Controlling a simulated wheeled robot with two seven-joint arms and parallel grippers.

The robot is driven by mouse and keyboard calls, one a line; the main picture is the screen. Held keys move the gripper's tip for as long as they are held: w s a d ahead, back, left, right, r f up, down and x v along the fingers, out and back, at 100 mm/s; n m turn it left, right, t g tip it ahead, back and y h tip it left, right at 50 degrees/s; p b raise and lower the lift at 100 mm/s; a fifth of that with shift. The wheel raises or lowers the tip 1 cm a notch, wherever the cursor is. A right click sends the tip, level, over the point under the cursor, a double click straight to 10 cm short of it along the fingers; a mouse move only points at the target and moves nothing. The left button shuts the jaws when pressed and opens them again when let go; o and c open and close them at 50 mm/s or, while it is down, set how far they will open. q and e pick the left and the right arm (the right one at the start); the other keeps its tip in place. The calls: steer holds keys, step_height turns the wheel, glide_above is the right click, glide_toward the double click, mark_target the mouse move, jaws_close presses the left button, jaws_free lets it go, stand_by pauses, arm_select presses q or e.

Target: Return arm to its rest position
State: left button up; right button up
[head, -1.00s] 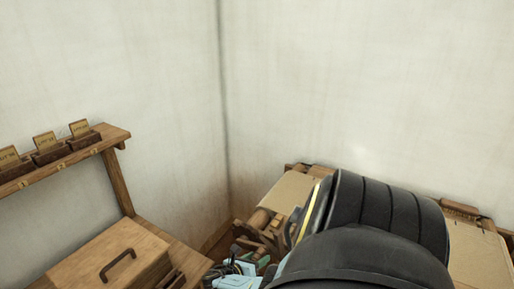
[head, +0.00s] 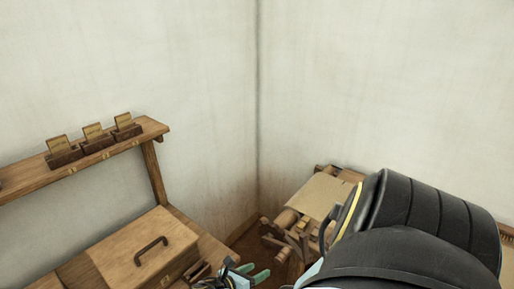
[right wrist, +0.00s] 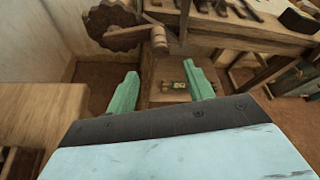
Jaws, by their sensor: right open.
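My right arm comes in from the right in the head view, a large black curved link filling the lower right. My right gripper (head: 248,275) shows at the bottom edge, with green fingers and pale blue parts, near the right end of the bench. In the right wrist view my right gripper (right wrist: 163,88) has its two green fingers wide apart, and nothing is held between them. My left gripper is not in view.
A wooden chest with a dark handle (head: 150,250) stands on the bench at lower left. A shelf (head: 105,150) with several card holders is above it. The wooden loom (head: 318,198) stands right of the wall corner, partly hidden by my arm. The walls are bare.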

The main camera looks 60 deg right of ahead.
steer(key=shift+f, duration=0.1)
stand_by(0.3)
steer(key=s+a+f+m+t+y+b, duration=0.1)
steer(key=s+a+f+y+b, duration=0.15)
steer(key=f, duration=0.45)
steer(key=s+a+f+m+y+b, duration=0.1)
steer(key=s+a+f+m, duration=0.1)
steer(key=s+f, duration=0.35)
steer(key=s+a+f+m+t+y+b, duration=0.1)
steer(key=s+a+f+y+b, duration=0.15)
steer(key=f, duration=0.55)
steer(key=s+a+f+m+t+y+b, duration=0.3)
steer(key=s+a+f+m+y+b, duration=0.2)
steer(key=s+a+f+m, duration=0.7)
step_height(320, 180, down, 2)
steer(key=s+a+y, duration=0.2)
steer(key=s, duration=0.1)
steer(key=shift+f+m, duration=0.25)
steer(key=shift+m, duration=0.05)
